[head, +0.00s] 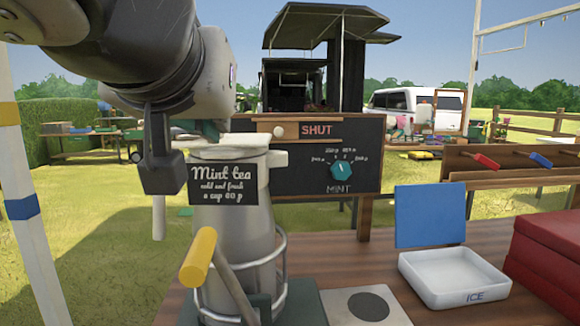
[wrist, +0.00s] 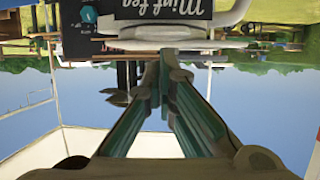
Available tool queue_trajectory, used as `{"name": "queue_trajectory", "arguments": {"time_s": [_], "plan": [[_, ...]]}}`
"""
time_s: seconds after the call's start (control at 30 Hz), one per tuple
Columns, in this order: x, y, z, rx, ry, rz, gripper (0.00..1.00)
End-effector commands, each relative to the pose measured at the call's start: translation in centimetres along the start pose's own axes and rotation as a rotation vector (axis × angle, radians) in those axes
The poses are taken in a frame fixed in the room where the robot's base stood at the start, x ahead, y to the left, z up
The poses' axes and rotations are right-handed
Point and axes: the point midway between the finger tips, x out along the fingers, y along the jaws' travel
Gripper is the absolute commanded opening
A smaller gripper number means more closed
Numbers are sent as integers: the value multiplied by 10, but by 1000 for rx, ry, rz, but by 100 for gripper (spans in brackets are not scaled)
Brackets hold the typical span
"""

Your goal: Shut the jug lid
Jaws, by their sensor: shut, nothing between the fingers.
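The grey metal jug (head: 232,235) stands upright on the wooden counter, with a black "Mint tea" label (head: 230,184) near its top. Its pale lid (head: 252,139) shows as a flat cream piece at the top, partly behind my arm; I cannot tell whether it is fully down. My gripper (head: 207,128) is at the jug's top, at the left of the lid, mostly hidden by my wrist. In the wrist view, which is upside down, my teal fingers (wrist: 166,65) meet with nothing between them, close to the jug's pale rim (wrist: 165,44). Contact cannot be told.
A yellow-handled lever (head: 198,257) stands in front of the jug. A board with a "SHUT" sign (head: 317,131) and teal dial (head: 344,168) is behind.

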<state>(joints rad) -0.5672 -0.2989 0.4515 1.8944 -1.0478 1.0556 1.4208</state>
Motion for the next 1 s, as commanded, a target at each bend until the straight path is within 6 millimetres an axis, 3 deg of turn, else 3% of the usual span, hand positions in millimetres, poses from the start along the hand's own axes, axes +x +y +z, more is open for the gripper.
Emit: {"name": "queue_trajectory", "arguments": {"time_s": [0.03, 0.4, 1.0], "plan": [[-4, -4, 11, -9, 6, -12, 0], [-3, -4, 29, -11, 7, -13, 0], [-1, -4, 42, -12, 6, -13, 0]]}}
